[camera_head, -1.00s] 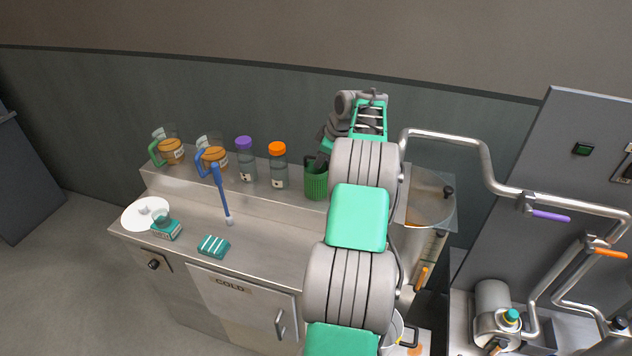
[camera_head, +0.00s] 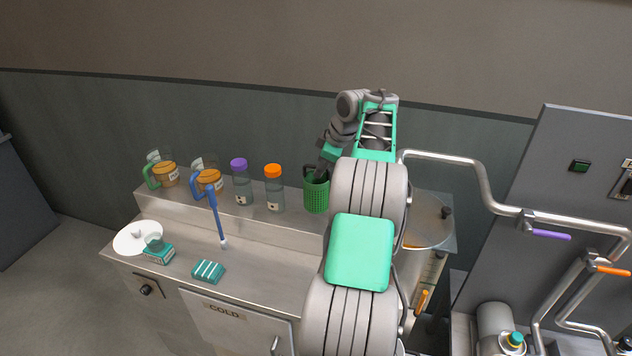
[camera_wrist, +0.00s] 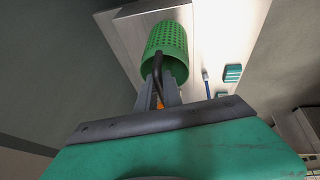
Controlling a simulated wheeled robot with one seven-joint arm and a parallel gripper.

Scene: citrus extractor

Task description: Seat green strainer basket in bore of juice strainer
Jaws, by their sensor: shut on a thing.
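The green strainer basket (camera_head: 316,196) is a perforated cup with a dark handle, at the right end of the raised shelf in the head view. In the wrist view the basket (camera_wrist: 165,48) is just beyond my fingers, its open mouth toward the camera. My gripper (camera_wrist: 160,92) is shut on the basket's handle at its rim. In the head view my gripper (camera_head: 325,165) reaches down to the basket from behind my arm. I cannot tell whether the basket's bottom touches the shelf. The clear vessel (camera_head: 428,222) right of my arm may be the juice strainer; my arm partly hides it, and its bore cannot be made out.
An orange-capped bottle (camera_head: 274,188) stands close left of the basket, then a purple-capped bottle (camera_head: 242,182) and jugs. A bent steel pipe (camera_head: 470,165) rises beyond the vessel at right.

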